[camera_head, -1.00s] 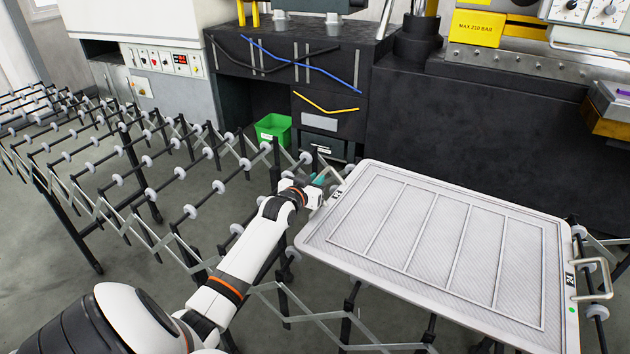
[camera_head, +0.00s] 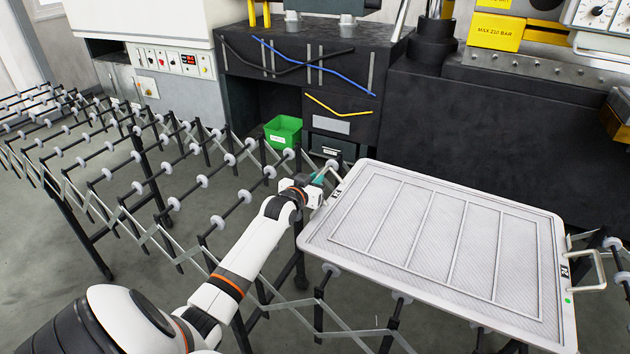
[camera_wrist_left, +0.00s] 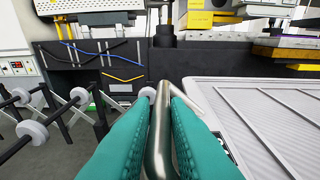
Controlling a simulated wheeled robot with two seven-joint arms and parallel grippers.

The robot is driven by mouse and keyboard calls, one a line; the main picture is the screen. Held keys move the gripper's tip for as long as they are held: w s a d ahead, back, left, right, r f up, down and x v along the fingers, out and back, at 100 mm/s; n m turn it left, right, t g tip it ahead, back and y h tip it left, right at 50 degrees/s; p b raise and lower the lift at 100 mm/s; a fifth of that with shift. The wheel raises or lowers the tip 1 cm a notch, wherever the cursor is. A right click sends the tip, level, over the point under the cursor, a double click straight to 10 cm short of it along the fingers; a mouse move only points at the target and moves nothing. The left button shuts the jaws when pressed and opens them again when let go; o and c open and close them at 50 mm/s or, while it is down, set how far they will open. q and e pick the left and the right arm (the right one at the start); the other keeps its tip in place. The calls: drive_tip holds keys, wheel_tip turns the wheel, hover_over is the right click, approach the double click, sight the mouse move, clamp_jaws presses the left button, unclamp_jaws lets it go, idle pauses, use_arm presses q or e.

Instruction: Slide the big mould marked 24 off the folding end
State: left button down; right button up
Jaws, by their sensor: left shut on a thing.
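The big mould (camera_head: 447,180) is a pale grey rectangular tray with ribs, lying on the roller conveyor at the right. A small dark label, reading like 24, shows at its right edge, with a green dot. My left gripper (camera_head: 320,182) is at the mould's far left corner. In the left wrist view its teal fingers (camera_wrist_left: 160,105) are shut around a metal bar handle (camera_wrist_left: 159,135), with the mould's ribbed surface (camera_wrist_left: 270,115) just right of them. A second handle (camera_head: 588,270) sticks out at the right end, free. My right gripper is not in view.
The folding roller conveyor (camera_head: 150,190) stretches left with bare rollers and crossed slats. A green bin (camera_head: 283,132) stands behind it by a black cabinet (camera_head: 310,60). A dark machine base (camera_head: 480,120) stands close behind the mould. Grey floor shows at lower left.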

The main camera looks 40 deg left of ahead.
use_arm(q)
drive_tip(key=shift+s+f, duration=0.15)
drive_tip(key=shift+f, duration=0.35)
drive_tip(key=c, duration=1.3)
unclamp_jaws()
drive_tip(key=shift+f, duration=0.15)
drive_tip(key=shift+w+d, duration=0.1)
drive_tip(key=shift+w, duration=0.25)
drive_tip(key=shift+r, duration=0.2)
drive_tip(key=v, duration=1.2)
drive_tip(key=shift+f+b, duration=0.1)
drive_tip(key=shift+b, duration=0.2)
